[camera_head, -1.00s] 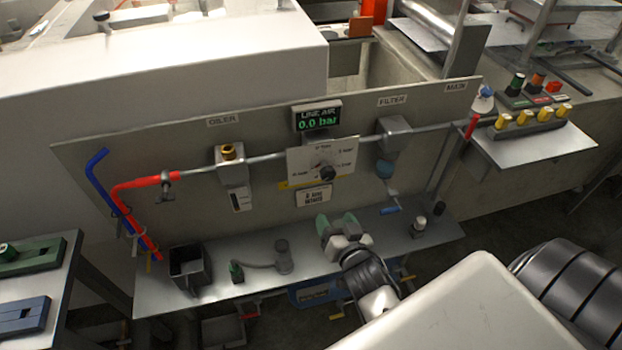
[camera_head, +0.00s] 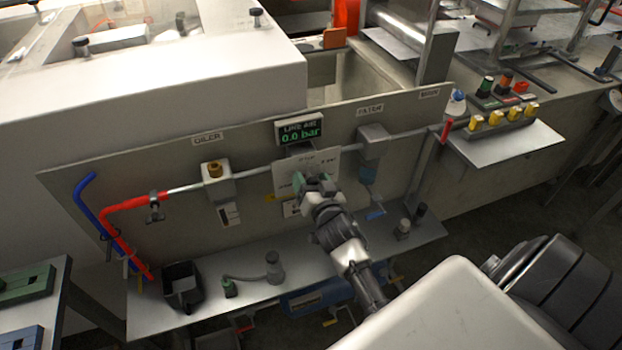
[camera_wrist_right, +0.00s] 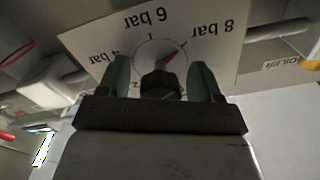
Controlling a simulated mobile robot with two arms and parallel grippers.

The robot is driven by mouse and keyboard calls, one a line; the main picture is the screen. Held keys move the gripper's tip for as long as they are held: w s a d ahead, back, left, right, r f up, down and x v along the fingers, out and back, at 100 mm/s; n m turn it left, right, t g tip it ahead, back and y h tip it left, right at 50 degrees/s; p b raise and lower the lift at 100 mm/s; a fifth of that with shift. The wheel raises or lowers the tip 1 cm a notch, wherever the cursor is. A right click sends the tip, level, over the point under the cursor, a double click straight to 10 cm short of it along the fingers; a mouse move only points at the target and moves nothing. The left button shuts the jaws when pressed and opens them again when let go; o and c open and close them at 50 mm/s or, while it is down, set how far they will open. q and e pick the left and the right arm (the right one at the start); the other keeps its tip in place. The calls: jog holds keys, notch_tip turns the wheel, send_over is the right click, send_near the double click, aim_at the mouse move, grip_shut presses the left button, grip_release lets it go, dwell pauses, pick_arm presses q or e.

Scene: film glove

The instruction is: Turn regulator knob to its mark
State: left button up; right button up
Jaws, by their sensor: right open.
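The regulator's white dial plate (camera_head: 325,163) is on the grey upright panel, below the line air display (camera_head: 299,132), which reads 0.0 bar. My right gripper (camera_head: 312,181) is in front of the plate and hides the knob in the head view. In the right wrist view, the dark knob (camera_wrist_right: 160,84) sits between the two green fingers of my open right gripper (camera_wrist_right: 160,79), with a gap visible on both sides. My left gripper is not in view.
The oiler (camera_head: 218,182) is left of the dial and the filter (camera_head: 372,141) right of it, joined by a pipe. A shelf (camera_head: 235,312) below carries a black bin (camera_head: 182,287) and small fittings. Yellow-handled valves (camera_head: 500,118) stand at the right.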

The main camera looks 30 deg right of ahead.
jog(key=shift+w, duration=0.15)
jog(key=shift+c, duration=0.5)
jog(key=c, duration=0.8)
jog(key=n, duration=1.1)
jog(key=shift+n, duration=0.4)
jog(key=o, duration=0.9)
